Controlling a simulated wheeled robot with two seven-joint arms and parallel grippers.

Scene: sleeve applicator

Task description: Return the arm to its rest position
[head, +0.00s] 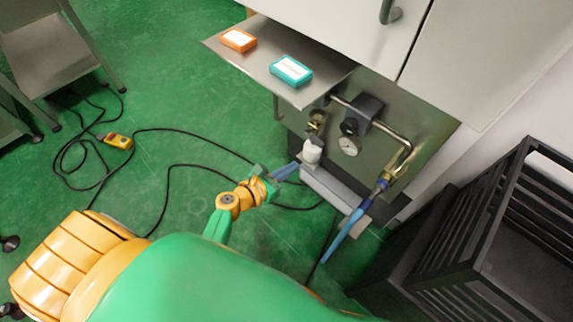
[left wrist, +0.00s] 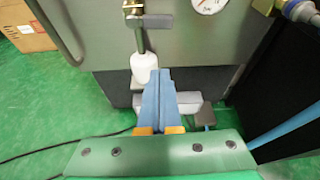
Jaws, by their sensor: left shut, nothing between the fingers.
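My left gripper (head: 287,171) is in front of the sleeve applicator, low and close to its front panel. Its two blue fingers lie together in the left wrist view (left wrist: 160,88), with nothing between them. The fingertips point at the white bottle-like part (head: 312,150) under the brass valve. That white part also shows just beyond the fingertips in the left wrist view (left wrist: 144,66); I cannot tell whether they touch. My left arm reaches out from the lower left. My right gripper is in neither view.
A steel shelf (head: 335,77) juts out above the gripper, holding an orange box (head: 238,40) and a teal box (head: 291,70). A blue tube (head: 346,238) hangs from the pipe at right. A dark slatted crate (head: 465,225) stands right. Black cables and a yellow device (head: 118,141) lie on the green floor.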

